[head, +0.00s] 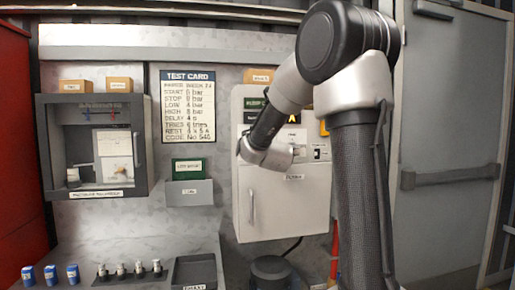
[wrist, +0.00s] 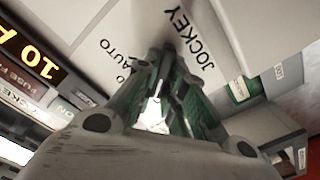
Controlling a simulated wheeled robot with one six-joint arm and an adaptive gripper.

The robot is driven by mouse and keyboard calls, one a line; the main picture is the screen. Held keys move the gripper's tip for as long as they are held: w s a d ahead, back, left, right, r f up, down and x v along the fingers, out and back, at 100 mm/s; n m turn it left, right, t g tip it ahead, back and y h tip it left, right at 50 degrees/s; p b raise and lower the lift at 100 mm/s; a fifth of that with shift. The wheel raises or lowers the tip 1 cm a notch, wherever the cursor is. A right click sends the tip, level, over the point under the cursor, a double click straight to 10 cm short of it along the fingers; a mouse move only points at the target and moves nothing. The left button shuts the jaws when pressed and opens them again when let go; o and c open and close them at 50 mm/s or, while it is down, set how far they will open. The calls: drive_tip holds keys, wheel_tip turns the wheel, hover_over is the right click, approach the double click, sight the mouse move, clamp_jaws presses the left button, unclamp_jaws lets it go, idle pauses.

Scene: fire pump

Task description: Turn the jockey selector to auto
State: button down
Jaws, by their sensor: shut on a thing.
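The jockey selector is on the front of the pale control cabinet (head: 285,205). In the wrist view its plate carries the printed word JOCKEY (wrist: 190,38) and, to the left, the word AUTO (wrist: 121,48). My gripper (wrist: 166,62) reaches the plate between these words and is shut on the selector. The fingers hide the selector knob, so its pointing direction cannot be told. In the head view my wrist is in front of the upper cabinet and hides the selector.
A lit amber display (wrist: 32,52) is at the left of the wrist view. A green-labelled part (wrist: 240,90) and a grey box (wrist: 265,125) are to the right. In the head view a test card (head: 188,105) and an open-fronted grey box (head: 95,145) are left of the cabinet.

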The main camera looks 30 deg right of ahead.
drive_tip(key=shift+s+d+f+m, duration=0.1)
drive_tip(key=shift+d+m, duration=0.05)
drive_tip(key=shift+m, duration=2.6)
drive_tip(key=shift+d+m, duration=0.15)
drive_tip(key=shift+m, duration=2.65)
drive_tip(key=shift+s+d+f+m, duration=0.1)
drive_tip(key=shift+d+m, duration=0.05)
drive_tip(key=shift+m, duration=2.6)
drive_tip(key=c, duration=1.5)
unclamp_jaws()
drive_tip(key=shift+r, duration=0.1)
